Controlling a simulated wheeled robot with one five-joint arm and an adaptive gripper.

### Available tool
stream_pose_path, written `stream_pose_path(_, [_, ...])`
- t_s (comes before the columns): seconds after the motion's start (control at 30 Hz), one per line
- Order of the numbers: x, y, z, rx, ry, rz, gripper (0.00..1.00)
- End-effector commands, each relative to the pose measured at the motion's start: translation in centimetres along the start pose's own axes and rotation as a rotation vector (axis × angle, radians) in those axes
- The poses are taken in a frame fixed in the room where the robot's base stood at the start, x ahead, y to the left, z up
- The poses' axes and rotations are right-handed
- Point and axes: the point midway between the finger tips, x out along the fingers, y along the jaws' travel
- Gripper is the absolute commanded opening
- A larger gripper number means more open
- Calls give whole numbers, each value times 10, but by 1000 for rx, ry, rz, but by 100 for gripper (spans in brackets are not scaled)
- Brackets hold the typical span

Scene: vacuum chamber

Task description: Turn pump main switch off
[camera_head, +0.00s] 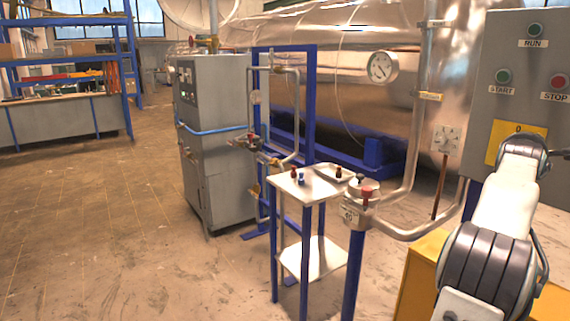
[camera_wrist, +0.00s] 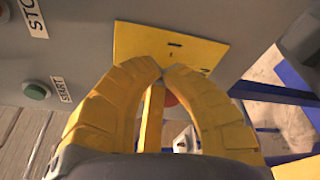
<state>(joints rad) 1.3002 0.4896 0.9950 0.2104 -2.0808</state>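The pump main switch sits on a yellow plate (camera_head: 503,143) on the grey control panel, at the right in the head view. The plate, with marks on its face, fills the upper middle of the wrist view (camera_wrist: 140,42). A red part, seemingly the switch knob (camera_wrist: 171,99), shows in the gap between my fingers, mostly hidden. My gripper (camera_wrist: 163,71) has yellow fingers curved inward, their tips meeting in front of the plate. I cannot tell whether they touch the knob or which way it points. In the head view my arm hides the gripper and the lower plate.
Above the plate are the green RUN lamp (camera_head: 534,30), green START button (camera_head: 503,76) and red STOP button (camera_head: 558,82). A small white table (camera_head: 315,184) with small parts, pipes (camera_head: 417,130) and a grey cabinet (camera_head: 215,140) stand to the left. Floor is clear farther left.

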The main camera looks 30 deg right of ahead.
Motion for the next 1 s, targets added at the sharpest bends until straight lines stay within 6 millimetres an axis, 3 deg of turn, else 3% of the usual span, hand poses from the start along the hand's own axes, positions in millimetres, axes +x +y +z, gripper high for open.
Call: stream_pose_path(1.0, [0, 6, 2, 0, 0, 3, 0])
